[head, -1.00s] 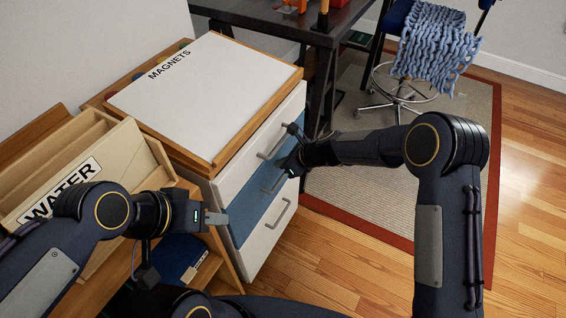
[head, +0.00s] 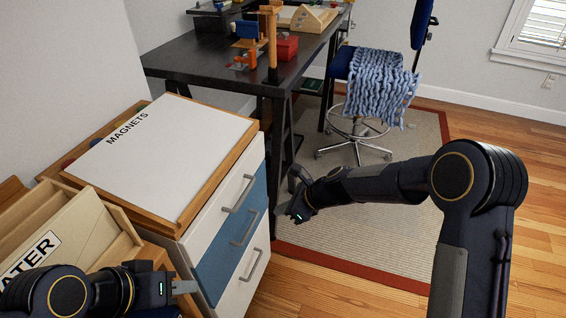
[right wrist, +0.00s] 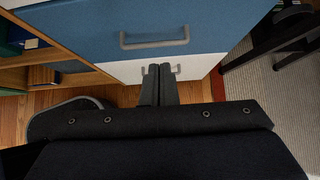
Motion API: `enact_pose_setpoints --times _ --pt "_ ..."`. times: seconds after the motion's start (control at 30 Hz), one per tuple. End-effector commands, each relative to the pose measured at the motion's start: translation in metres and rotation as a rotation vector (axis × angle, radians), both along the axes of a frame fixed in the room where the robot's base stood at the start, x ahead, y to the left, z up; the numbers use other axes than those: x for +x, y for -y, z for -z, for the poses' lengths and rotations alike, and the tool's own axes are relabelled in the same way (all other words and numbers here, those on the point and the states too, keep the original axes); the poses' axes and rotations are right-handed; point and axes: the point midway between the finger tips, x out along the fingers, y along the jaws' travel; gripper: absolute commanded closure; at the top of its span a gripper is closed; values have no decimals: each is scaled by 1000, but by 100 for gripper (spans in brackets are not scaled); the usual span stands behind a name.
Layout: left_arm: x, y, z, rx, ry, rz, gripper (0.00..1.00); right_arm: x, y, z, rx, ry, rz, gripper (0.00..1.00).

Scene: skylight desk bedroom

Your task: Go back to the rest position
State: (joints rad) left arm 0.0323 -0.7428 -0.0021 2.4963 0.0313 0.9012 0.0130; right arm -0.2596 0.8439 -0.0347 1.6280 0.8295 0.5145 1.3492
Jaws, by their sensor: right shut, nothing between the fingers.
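My right gripper (head: 284,211) is shut and empty. In the head view it is in the air to the right of the drawer cabinet (head: 203,236), apart from its handles. In the right wrist view its fingers (right wrist: 159,82) are together, in front of the blue drawer (right wrist: 220,28) and the white drawer below it. My left gripper (head: 186,287) is at the lower left, in front of the cabinet and the wooden box marked WATER. It shows from the side, so its opening is unclear. The drawers look closed.
A white board marked MAGNETS (head: 160,150) lies on the cabinet. A dark desk (head: 210,62) with toys stands behind. Wood floor (head: 540,170) is clear at the right.

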Motion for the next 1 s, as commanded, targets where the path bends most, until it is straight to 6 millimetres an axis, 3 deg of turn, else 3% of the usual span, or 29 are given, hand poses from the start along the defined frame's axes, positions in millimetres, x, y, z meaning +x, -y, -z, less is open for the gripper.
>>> enact_pose_setpoints --times 0.17,0.27,0.37,0.5,0.7,0.83,1.0 --pt "0 0 -1 0 0 0 64 0 4 -7 -3 16 -9 100" --pt "0 0 -6 0 0 0 64 -5 21 -33 -19 84 -57 100" --pt "0 0 -13 0 0 0 64 -20 51 -78 -61 218 -160 100" --pt "0 0 -25 0 0 0 64 -62 105 -141 -164 449 -357 100" --pt "0 0 -40 0 0 0 64 -141 170 -199 -368 746 -650 100" --pt "0 0 -50 0 0 0 64 -196 203 -216 -528 900 -846 100" --pt "0 0 -61 0 0 0 64 -258 232 -217 -727 1024 -1085 100"
